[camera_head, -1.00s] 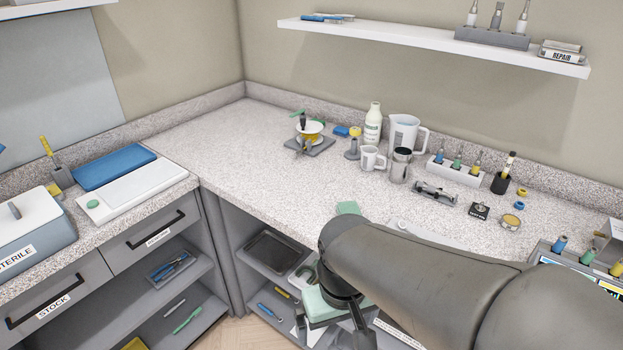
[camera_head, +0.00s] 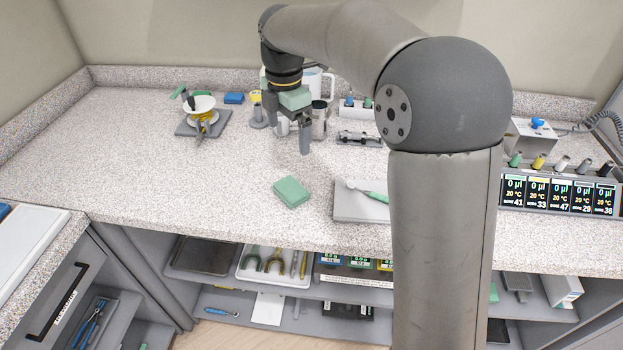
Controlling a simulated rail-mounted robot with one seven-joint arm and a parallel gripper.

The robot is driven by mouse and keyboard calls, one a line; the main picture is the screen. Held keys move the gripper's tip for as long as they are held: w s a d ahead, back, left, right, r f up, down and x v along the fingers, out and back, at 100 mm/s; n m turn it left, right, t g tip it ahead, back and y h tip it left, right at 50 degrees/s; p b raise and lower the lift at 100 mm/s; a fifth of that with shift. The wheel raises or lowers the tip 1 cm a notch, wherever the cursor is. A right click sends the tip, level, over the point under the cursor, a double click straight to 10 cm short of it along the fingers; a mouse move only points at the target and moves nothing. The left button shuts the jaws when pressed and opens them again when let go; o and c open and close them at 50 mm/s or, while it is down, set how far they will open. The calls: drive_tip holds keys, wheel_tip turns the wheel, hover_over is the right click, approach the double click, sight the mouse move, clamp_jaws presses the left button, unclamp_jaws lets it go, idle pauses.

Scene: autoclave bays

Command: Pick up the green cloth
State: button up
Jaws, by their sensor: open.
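The green cloth (camera_head: 291,192) is a small folded pad lying flat on the speckled countertop, near the front edge and left of a grey tray. My gripper (camera_head: 290,140) hangs over the counter behind the cloth, fingers pointing down. Its two fingers are apart with nothing seen between them. The gripper is apart from the cloth, and the cloth is in full view.
The grey tray (camera_head: 358,206) with a green-handled tool lies right of the cloth. A metal cup (camera_head: 320,118) and a white jug (camera_head: 325,82) stand behind the gripper. A small stand with a white dish (camera_head: 201,104) is at left. The counter left of the cloth is clear.

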drive_tip(key=p, duration=0.1)
hover_over(292, 187)
wheel_tip(292, 187, down, 12)
drive_tip(key=shift+s+a+r, duration=0.1)
drive_tip(key=shift+s+r, duration=0.05)
drive_tip(key=shift+r, duration=0.1)
drive_tip(key=shift+f+p, duration=0.85)
drive_tip(key=shift+f, duration=1.85)
drive_tip(key=c, duration=1.1)
drive_tip(key=shift+r, duration=0.15)
drive_tip(key=shift+r, duration=0.25)
wheel_tip(292, 187, up, 2)
drive_tip(key=shift+r, duration=0.1)
drive_tip(key=s+d+r+b, duration=0.1)
drive_tip(key=s+d+r, duration=0.1)
drive_tip(key=s+r, duration=0.1)
drive_tip(key=s+d+r+b, duration=0.1)
drive_tip(key=s+d+r, duration=0.1)
drive_tip(key=s, duration=0.3)
drive_tip(key=s+d+r+b, duration=0.2)
drive_tip(key=s+r, duration=0.2)
drive_tip(key=r, duration=0.1)
drive_tip(key=shift+s+d, duration=0.15)
drive_tip(key=shift+s, duration=0.2)
